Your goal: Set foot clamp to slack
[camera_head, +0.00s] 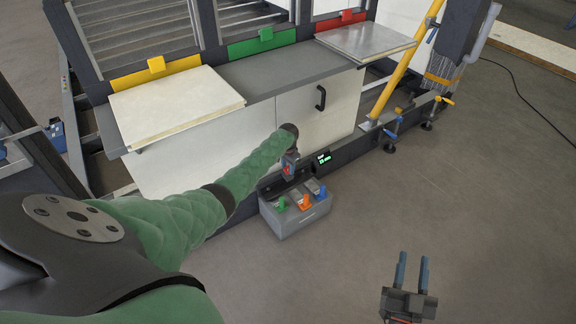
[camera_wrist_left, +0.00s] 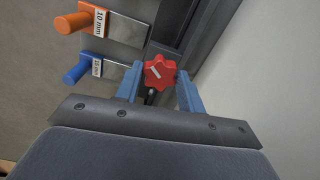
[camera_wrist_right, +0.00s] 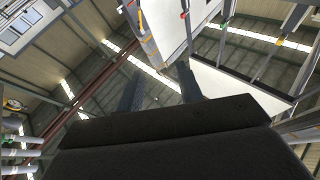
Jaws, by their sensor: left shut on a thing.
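A red star-shaped knob (camera_wrist_left: 159,71) with a white mark on its face sits on a dark threaded stem at the dark frame rail. My left gripper (camera_wrist_left: 159,83) has its blue fingers on either side of the knob and is shut on it. In the head view, the left gripper (camera_head: 290,162) reaches down to the rail in front of the white cabinet, and a little red of the knob shows there. My right gripper (camera_head: 412,262) is open and empty over bare floor at the lower right; in its wrist view (camera_wrist_right: 160,85) nothing is between the fingers.
A grey box (camera_head: 300,219) with green, orange and blue handled gauges stands just below the left gripper. A small display (camera_head: 323,158) with green text is beside it. Blue clamps (camera_head: 391,136) with yellow handles are further right. The floor at right is clear.

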